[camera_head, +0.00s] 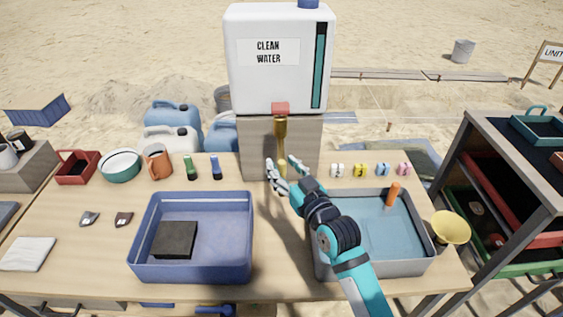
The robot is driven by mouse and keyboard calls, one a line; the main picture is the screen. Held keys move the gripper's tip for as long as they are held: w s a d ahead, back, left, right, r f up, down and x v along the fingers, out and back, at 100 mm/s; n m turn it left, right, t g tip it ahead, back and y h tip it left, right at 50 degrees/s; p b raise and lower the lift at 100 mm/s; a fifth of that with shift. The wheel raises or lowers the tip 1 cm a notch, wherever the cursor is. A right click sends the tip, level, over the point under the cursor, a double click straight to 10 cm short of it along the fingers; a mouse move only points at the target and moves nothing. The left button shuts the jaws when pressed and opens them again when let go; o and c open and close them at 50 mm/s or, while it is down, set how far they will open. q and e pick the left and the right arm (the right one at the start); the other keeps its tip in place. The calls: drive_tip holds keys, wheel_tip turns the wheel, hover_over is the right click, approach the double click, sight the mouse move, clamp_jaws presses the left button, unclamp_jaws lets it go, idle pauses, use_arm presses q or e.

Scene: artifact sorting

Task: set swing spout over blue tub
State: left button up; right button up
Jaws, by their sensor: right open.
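The brass swing spout (281,145) hangs down from a red fitting (280,109) at the bottom of the white clean water tank (275,85). It points down in front of the grey block, between the two tubs. The blue tub (192,275) stands on the table at left of centre, with a dark block (175,240) inside. My right gripper (281,166) is open, its fingers on either side of the spout's lower end. I cannot tell whether they touch it. My left gripper is not in view.
A grey tub (415,268) with water and an orange-handled tool (392,194) stands at right, partly behind my right arm. A yellow bowl (451,228) is at the right edge. Bottles, a mug (157,160) and a green-rimmed bowl (120,165) line the back left. The table between the tubs is clear.

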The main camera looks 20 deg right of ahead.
drive_tip(key=shift+w+a, duration=0.15)
drive_tip(key=shift+w, duration=0.45)
clamp_jaws()
drive_tip(key=shift+w+f, duration=0.15)
drive_tip(key=shift+f, duration=0.1)
